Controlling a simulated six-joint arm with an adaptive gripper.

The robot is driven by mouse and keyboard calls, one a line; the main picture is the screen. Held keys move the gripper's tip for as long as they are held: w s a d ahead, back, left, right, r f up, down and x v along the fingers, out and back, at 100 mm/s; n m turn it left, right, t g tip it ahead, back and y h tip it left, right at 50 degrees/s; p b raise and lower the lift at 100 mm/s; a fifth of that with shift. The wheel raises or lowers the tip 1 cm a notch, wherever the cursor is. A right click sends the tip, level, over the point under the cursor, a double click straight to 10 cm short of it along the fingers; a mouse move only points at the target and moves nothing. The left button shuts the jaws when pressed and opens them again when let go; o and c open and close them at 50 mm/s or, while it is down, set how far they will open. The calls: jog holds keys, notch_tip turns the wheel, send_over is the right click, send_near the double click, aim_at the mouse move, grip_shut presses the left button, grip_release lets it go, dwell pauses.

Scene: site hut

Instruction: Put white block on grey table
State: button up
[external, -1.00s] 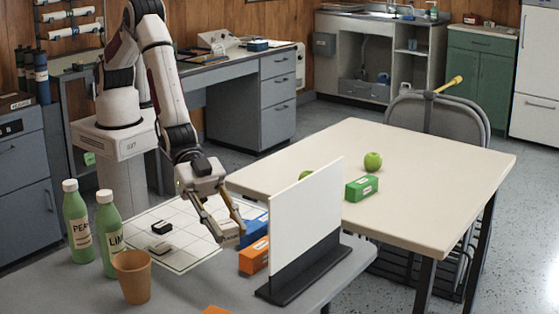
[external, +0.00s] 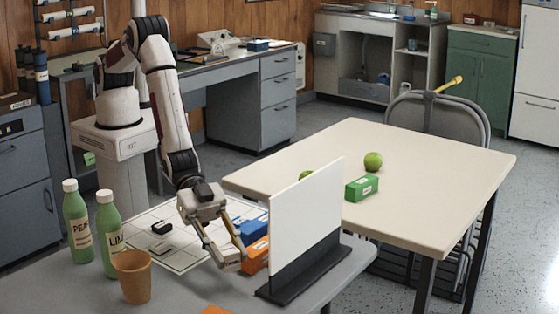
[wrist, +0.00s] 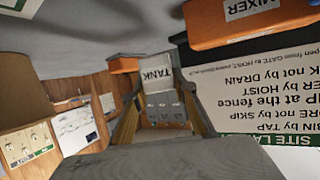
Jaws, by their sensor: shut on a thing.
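The white block (external: 231,260) is between the fingertips of my gripper (external: 230,252), over the grey table (external: 190,287) in the external view. In the wrist view the block (wrist: 157,77) shows a TANK label between the two fingers. My gripper (wrist: 160,105) is shut on it. The block is low, close to the tabletop; I cannot tell whether it touches. An orange block (external: 256,255) is just right of it, and a blue block (external: 253,230) is behind that.
A white upright panel (external: 308,215) on a black base (external: 300,277) stands to the right; its printed side (wrist: 245,100) shows in the wrist view. A gridded mat (external: 180,258) with a black block (external: 161,228) lies left. Bottles (external: 108,235) and a cup (external: 133,277) stand further left.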

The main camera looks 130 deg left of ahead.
aim_at(229, 266)
jog(key=shift+f, duration=0.15)
jog(key=shift+f, duration=1.8)
jog(key=shift+f, duration=0.1)
jog(key=o, duration=0.8)
jog(key=shift+o, duration=0.2)
jog(key=shift+s+a+r, duration=0.15)
jog(key=shift+s+r, duration=0.15)
jog(key=shift+s, duration=0.1)
jog(key=shift+v, duration=5.55)
jog(key=shift+f, duration=0.1)
